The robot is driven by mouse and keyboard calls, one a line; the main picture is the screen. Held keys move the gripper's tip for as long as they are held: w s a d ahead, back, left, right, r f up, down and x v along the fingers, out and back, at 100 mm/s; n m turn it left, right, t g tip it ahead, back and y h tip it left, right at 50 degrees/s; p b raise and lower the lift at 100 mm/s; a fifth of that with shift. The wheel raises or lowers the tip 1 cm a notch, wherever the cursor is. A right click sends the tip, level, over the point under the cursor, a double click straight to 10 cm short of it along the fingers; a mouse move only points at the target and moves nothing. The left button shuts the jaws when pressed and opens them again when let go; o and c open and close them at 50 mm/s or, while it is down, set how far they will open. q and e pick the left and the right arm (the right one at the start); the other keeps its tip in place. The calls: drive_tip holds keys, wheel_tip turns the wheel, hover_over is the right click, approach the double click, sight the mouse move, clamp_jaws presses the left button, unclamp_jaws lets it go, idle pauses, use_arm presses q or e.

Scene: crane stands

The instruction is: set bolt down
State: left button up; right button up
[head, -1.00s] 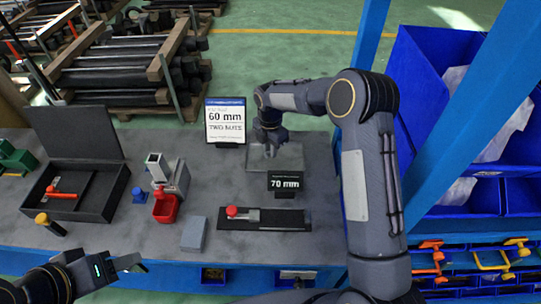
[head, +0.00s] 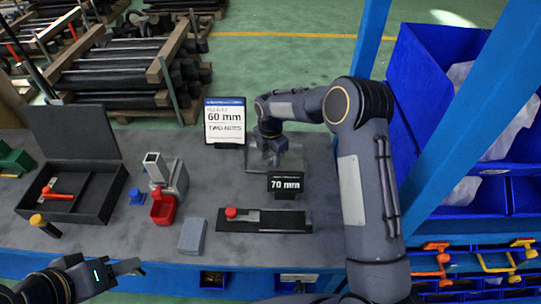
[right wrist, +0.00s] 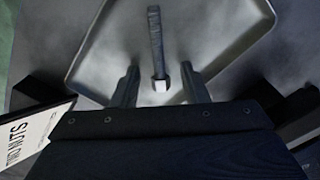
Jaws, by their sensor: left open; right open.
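The bolt (right wrist: 156,42) shows in the right wrist view as a grey shank with a brighter head at its near end. It appears to lie in the shallow grey tray (right wrist: 92,50), which is at the back of the bench in the head view (head: 294,163). My right gripper (right wrist: 160,82) is open, its fingers apart on either side of the bolt's head end. In the head view my right gripper (head: 272,160) is over the tray and the bolt cannot be made out. My left gripper (head: 130,267) is open and empty at the front left.
A 60 mm sign (head: 225,122) stands left of the tray, and a 70 mm sign (head: 285,183) in front. A black fixture with a red knob (head: 232,213), a grey block (head: 192,236), a red bin (head: 163,209) and an open black case (head: 100,207) stand further forward and left.

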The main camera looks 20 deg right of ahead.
sight(270, 159)
drive_tip(key=shift+r, duration=0.15)
wheel_tip(270, 159, up, 12)
drive_tip(key=b, duration=0.2)
idle(0.5)
